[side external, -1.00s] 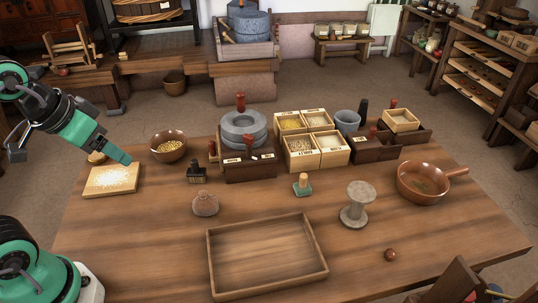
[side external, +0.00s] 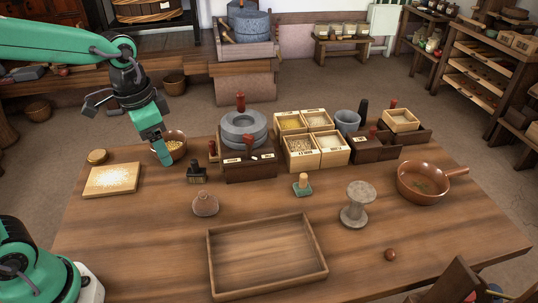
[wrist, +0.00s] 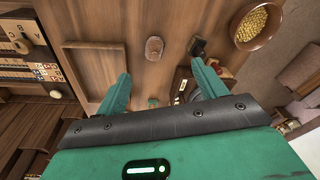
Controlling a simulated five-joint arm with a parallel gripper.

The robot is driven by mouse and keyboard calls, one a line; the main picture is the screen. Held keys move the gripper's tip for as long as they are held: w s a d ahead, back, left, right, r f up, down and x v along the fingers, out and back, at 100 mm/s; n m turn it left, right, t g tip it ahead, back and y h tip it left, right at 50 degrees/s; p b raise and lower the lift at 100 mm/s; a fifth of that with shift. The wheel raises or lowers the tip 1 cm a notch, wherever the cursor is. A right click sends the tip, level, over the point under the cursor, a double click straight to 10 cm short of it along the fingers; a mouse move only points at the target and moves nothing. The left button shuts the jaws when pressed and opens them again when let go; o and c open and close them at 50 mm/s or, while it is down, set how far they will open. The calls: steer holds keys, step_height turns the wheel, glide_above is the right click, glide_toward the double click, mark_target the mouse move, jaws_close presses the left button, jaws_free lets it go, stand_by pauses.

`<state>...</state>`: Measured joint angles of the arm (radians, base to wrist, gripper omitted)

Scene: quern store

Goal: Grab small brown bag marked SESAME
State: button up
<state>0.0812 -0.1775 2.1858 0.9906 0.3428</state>
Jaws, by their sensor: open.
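A small brown bag (side external: 205,204) with a gathered top stands upright on the table, between the board and the empty tray. It also shows in the wrist view (wrist: 154,48), ahead of and between my fingers; I cannot read any marking on it. My gripper (side external: 160,155) is in the air above the table's back left, near the grain bowl and to the left of and behind the bag. In the wrist view my gripper (wrist: 161,76) has its two fingers wide apart with nothing between them. The bag is apart from the fingers.
A bowl of yellow grain (side external: 171,153) is partly hidden behind my fingers. A dark brush (side external: 196,174) stands behind the bag. An empty wooden tray (side external: 214,270) lies in front. A quern (side external: 243,146) and grain boxes (side external: 334,157) stand behind.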

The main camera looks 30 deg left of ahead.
mark_target(205, 191)
steer(key=w+d+f+m+g, duration=0.1)
steer(key=w+f, duration=0.1)
steer(key=f, duration=0.1)
steer(key=w+d+f+m+g, duration=0.1)
steer(key=w+f+m, duration=0.1)
steer(key=f, duration=0.2)
steer(key=w+d+f+m+g, duration=0.1)
steer(key=w+f, duration=0.2)
steer(key=shift+w+d+f+m+g+y, duration=0.1)
steer(key=shift+d+f+m+g+y, duration=0.2)
steer(key=shift+g, duration=0.1)
steer(key=shift+w+d+f+m, duration=0.1)
steer(key=shift+w+f+m, duration=0.05)
steer(key=shift+f, duration=0.2)
steer(key=shift+w+d+f+m, duration=0.1)
steer(key=shift+f+m, duration=0.05)
steer(key=shift+f, duration=0.2)
steer(key=shift+s+f, duration=0.15)
steer(key=shift+f, duration=0.5)
steer(key=shift+s+f, duration=0.15)
steer(key=shift+f, duration=0.45)
steer(key=shift+s+f, duration=0.2)
steer(key=shift+f, duration=0.65)
steer(key=shift+s+f, duration=0.25)
steer(key=shift+f, duration=0.6)
steer(key=shift+s+f, duration=0.2)
steer(key=shift+f, duration=0.65)
steer(key=c, duration=1.1)
